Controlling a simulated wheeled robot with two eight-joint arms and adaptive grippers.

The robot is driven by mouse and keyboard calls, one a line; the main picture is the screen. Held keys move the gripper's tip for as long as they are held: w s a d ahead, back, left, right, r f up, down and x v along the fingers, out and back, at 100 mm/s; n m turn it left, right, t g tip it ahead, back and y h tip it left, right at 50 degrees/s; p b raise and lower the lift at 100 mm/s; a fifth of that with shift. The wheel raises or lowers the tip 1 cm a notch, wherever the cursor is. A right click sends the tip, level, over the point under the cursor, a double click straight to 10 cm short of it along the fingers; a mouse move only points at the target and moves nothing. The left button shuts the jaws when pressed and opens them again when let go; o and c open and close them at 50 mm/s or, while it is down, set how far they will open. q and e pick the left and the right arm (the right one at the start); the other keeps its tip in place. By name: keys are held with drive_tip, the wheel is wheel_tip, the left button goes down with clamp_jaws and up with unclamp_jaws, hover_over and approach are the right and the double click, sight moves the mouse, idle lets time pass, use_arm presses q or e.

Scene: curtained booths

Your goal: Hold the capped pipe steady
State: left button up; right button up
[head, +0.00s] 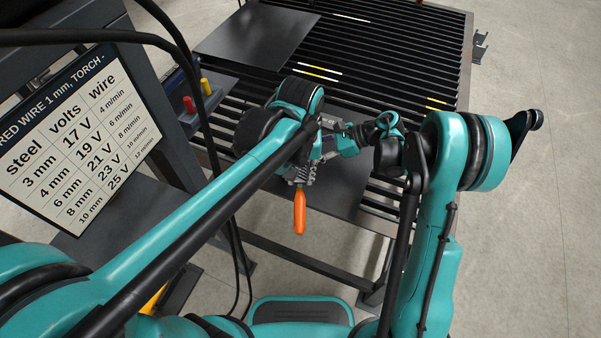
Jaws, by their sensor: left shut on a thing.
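My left gripper (327,138) is over the front part of the slatted table, beyond the end of my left arm. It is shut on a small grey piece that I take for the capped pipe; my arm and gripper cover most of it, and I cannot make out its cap. My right arm comes in from the right and reaches left to the same spot. My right gripper (352,140) is close beside the left one; its fingers are too small and overlapped to tell open from shut.
A metal clamp with an orange handle (299,212) is at the near edge of the slatted table (390,60). A dark plate (255,38) lies at the back left. A sign (75,140) and cables stand at left. Floor at right is clear.

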use_arm(q)
drive_tip(key=shift+r, duration=3.4)
use_arm(e)
drive_tip(key=o, duration=0.9)
drive_tip(key=v, duration=1.2)
drive_tip(key=shift+f, duration=0.1)
